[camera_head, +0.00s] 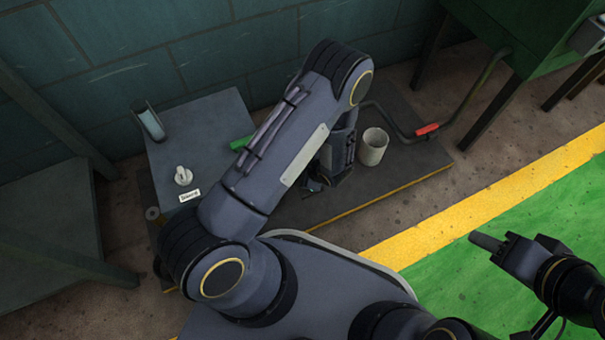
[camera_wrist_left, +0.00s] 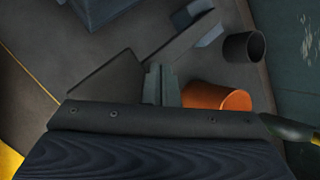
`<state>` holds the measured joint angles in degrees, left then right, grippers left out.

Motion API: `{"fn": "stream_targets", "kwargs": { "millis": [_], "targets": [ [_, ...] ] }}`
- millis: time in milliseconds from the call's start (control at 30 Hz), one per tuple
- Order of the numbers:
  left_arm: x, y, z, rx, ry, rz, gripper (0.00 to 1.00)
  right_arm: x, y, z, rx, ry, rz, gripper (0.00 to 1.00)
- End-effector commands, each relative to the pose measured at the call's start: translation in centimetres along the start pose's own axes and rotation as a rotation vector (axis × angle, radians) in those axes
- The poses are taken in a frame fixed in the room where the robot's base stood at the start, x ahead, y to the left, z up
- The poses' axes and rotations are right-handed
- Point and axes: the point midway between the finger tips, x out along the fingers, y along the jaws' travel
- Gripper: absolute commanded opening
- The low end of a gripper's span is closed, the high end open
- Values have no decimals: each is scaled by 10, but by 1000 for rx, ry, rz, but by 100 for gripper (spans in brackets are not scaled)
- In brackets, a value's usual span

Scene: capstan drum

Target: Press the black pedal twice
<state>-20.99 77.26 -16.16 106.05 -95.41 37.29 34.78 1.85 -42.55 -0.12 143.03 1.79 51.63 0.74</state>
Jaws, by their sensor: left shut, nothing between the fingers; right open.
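The black pedal cannot be made out for sure in the head view, where my left arm covers the middle of the platform. In the left wrist view a dark flat plate (camera_wrist_left: 105,78), which may be the pedal, lies just left of the fingertips. My left gripper (camera_head: 314,184) points down low over the platform; in its wrist view the fingers (camera_wrist_left: 161,84) are together and empty. I cannot tell whether they touch the plate. My right gripper (camera_head: 490,246) is open and empty over the green floor at the right.
A dark platform (camera_head: 405,170) with a yellow edge carries a pale cup (camera_head: 373,147) and a grey box (camera_head: 208,130) with a white knob (camera_head: 183,176). A bent pipe with a red grip (camera_head: 427,129) runs behind. An orange cylinder (camera_wrist_left: 215,97) is near my left fingers.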

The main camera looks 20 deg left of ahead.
Motion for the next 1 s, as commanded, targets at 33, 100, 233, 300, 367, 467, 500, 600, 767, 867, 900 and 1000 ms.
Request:
{"fn": "stream_targets", "kwargs": {
  "millis": [33, 100, 233, 300, 367, 467, 500, 600, 767, 867, 900, 1000],
  "targets": [
    [1, 0, -1, 0, 0, 0, 0, 1, 0, 0, 0, 0, 0, 42],
    [1, 1, -1, 0, 0, 0, 0, 1, 0, 0, 0, 0, 0, 42],
    [2, 2, -2, 0, 1, 0, 0, 2, 1, 1, 0, 0, 0, 42],
    [3, 2, -2, 1, 1, 1, 0, 2, 1, 1, 0, 0, 0, 42],
    [4, 3, -3, 1, 1, 1, 0, 2, 1, 1, 0, 0, 0, 42],
    [4, 4, -4, 1, 1, 1, 0, 3, 1, 2, 0, 0, 0, 42],
    [5, 4, -4, 1, 1, 1, 0, 3, 1, 2, 0, 0, 0, 42],
    [6, 4, -5, 1, 1, 1, 0, 4, 2, 2, 0, 0, 0, 42],
    [7, 5, -6, 1, 2, 1, 0, 4, 2, 2, 0, 0, 0, 42],
    [8, 6, -6, 1, 2, 1, 0, 5, 2, 2, 0, 0, 0, 42],
    [8, 6, -7, 1, 2, 1, 0, 5, 2, 3, 0, 0, 0, 42],
    [9, 7, -7, 1, 2, 1, 0, 6, 3, 3, 0, 0, 0, 42]
  ]
}}
